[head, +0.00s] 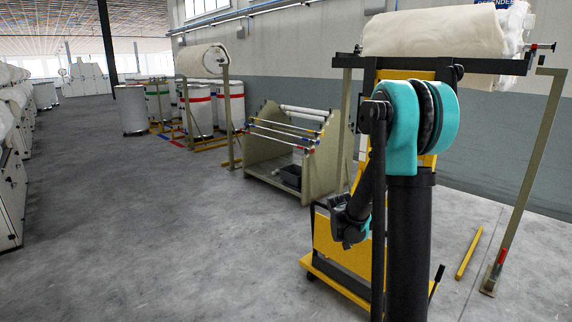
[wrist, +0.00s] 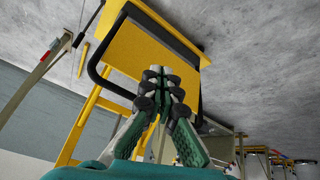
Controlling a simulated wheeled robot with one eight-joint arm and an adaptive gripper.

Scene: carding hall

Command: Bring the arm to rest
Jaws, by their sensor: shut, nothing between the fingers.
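My arm (head: 405,120), teal and black, stands in the right foreground of the head view, bent over with its lower links hanging down in front of a yellow trolley (head: 345,252). In the wrist view my gripper (wrist: 158,76) has its dark fingers together, with nothing between them. Behind the fingers the yellow trolley (wrist: 152,42) and its black bar handle appear tilted; I cannot tell how far the fingertips are from it. In the head view the fingertips are hard to make out against the dark wrist.
A cream roll (head: 432,34) lies on a rack above the trolley. A rod stand (head: 285,150) is left of it. A yellow bar (head: 469,253) lies on the floor at right, near a leaning post (head: 520,185). The grey floor (head: 170,240) at left is clear.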

